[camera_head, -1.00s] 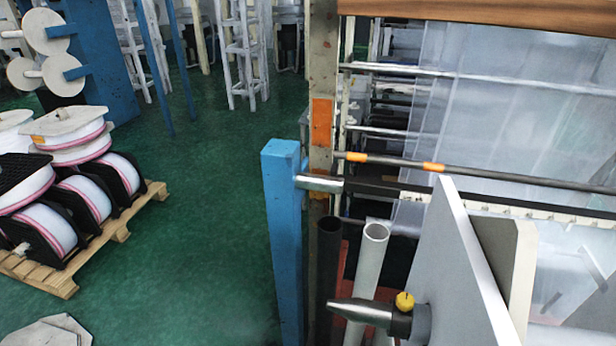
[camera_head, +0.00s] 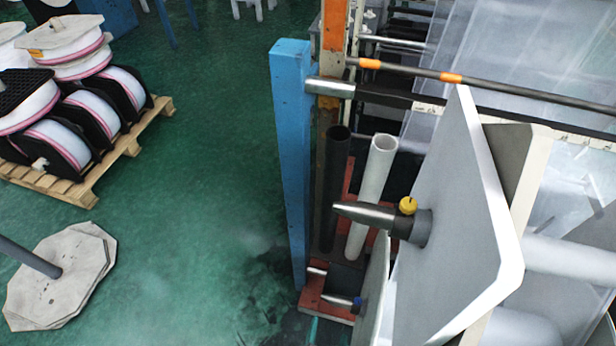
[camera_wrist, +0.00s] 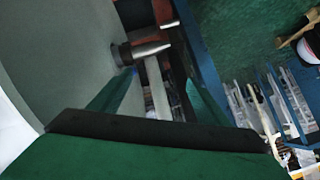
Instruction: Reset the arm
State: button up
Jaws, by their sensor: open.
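My gripper (camera_wrist: 162,76) shows only in the wrist view. Its two green fingers stand apart with nothing held between them, and its dark and green body fills the bottom of the picture. Just beyond the fingertips is a metal-tipped spindle (camera_wrist: 150,48) on a grey panel (camera_wrist: 62,45). I cannot tell the exact gap to it. The head view shows a spindle (camera_head: 370,214) with a yellow knob (camera_head: 408,205) on a tilted grey panel (camera_head: 455,215). My arm and gripper are not in the head view.
A blue post (camera_head: 292,160) stands left of a dark tube (camera_head: 335,185) and a white tube (camera_head: 373,190). Film spools lie on a wooden pallet (camera_head: 135,140) at left. A stand base (camera_head: 62,275) is front left. Green floor (camera_head: 200,210) between is clear.

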jog(key=s+a+r+n+t, duration=0.2)
jog(key=r, duration=0.4)
jog(key=s+a+r+n+t+y, duration=0.1)
jog(key=s+a+r+n+t, duration=0.1)
jog(key=r, duration=0.5)
jog(key=s+a+r+n+t, duration=0.1)
jog(key=s+a+r+n, duration=0.1)
jog(key=r, duration=0.5)
jog(key=shift+s+n+t+y, duration=0.4)
jog(key=shift+s+n, duration=0.3)
jog(key=shift+s, duration=0.1)
